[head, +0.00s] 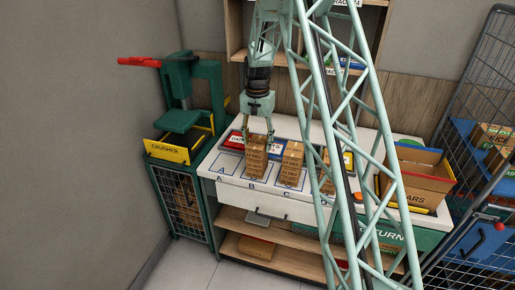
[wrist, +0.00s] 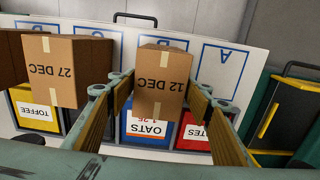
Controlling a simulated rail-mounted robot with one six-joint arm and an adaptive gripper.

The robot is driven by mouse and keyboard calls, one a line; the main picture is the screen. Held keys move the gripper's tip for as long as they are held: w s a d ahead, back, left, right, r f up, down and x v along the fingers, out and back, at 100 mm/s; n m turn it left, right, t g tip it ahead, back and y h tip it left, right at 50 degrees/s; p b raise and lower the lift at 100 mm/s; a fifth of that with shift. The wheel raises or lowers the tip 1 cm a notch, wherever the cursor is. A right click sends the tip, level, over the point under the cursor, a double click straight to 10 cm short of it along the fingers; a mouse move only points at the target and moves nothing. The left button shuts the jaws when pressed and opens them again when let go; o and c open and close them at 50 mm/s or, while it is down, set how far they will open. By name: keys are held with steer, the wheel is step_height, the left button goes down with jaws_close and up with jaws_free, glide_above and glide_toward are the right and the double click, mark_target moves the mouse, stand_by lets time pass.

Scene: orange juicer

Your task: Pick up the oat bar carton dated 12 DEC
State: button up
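The carton dated 12 DEC (wrist: 162,85) is a brown taped box with its date upside down in the wrist view. In the head view it appears to be the carton (head: 256,160) upright on the pad marked B. My gripper (head: 257,139) points down over its top. In the wrist view the fingers of my gripper (wrist: 161,82) are open, one on each side of this carton, with gaps visible between fingers and carton. A carton dated 27 DEC (wrist: 55,72) stands to the left there; it appears to be the carton (head: 291,163) on pad C.
Another carton (head: 326,170) stands further right, partly behind my truss. Pad A (head: 224,165) is empty. The toffee (wrist: 38,110), oats (wrist: 146,128) and dates (wrist: 196,134) bins are close by. A green crusher (head: 184,110) stands left, an open box (head: 418,180) right.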

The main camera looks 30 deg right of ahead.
mark_target(257, 142)
steer(key=c, duration=0.5)
steer(key=shift+r, duration=0.1)
steer(key=shift+r, duration=4.95)
steer(key=shift+f, duration=0.1)
